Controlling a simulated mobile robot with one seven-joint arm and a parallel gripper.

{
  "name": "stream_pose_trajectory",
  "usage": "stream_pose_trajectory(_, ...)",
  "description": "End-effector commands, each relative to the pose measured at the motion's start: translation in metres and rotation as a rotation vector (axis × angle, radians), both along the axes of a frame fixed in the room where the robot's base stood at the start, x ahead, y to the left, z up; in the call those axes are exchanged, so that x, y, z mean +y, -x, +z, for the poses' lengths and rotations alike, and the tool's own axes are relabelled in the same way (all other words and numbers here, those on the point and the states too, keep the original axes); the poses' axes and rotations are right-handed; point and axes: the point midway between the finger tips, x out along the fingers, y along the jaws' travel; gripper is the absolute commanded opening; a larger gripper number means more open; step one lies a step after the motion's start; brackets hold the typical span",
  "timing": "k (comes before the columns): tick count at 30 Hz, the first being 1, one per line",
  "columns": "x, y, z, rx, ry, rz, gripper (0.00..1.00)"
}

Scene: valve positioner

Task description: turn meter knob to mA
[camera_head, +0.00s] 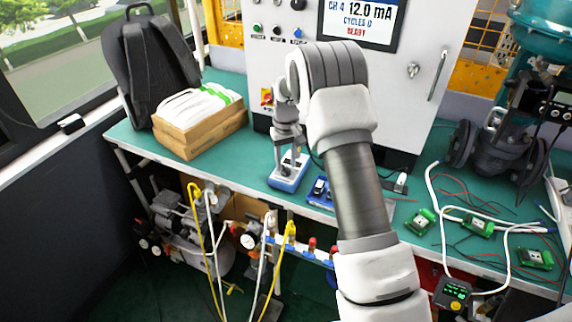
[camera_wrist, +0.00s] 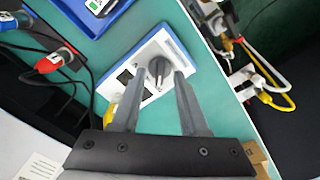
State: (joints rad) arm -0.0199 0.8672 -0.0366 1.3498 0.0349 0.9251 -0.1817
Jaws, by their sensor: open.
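A blue-and-white box (camera_head: 288,174), apparently the meter, sits on the green bench near its front edge. In the wrist view its white face (camera_wrist: 138,57) carries a round grey knob (camera_wrist: 158,71) and dark square sockets. My gripper (camera_head: 291,149) points down just above the box. In the wrist view my gripper (camera_wrist: 158,80) is open, with one finger on each side of the knob. I cannot tell whether the fingers touch it. The dial marks are not readable, and the knob's setting cannot be told.
A cardboard box (camera_head: 200,135) and black backpack (camera_head: 150,65) stand on the left of the bench. A white cabinet (camera_head: 275,75) with a "12.0 mA" screen (camera_head: 362,18) stands behind. Green circuit boards (camera_head: 478,225), cables and a handheld device (camera_head: 455,292) lie right.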

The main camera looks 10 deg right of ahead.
Motion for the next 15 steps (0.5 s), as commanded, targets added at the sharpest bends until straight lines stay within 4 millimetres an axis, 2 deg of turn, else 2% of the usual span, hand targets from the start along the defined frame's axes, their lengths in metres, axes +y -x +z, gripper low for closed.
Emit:
stream_pose_trajectory(3,0.0001,0.0002,-0.0086,0.001,0.000,0.000,0.44)
stream_pose_trajectory(12,0.0001,0.0001,-0.0104,0.000,0.000,0.000,0.44)
stream_pose_trajectory(15,0.0001,0.0001,-0.0103,0.000,0.000,0.000,0.28)
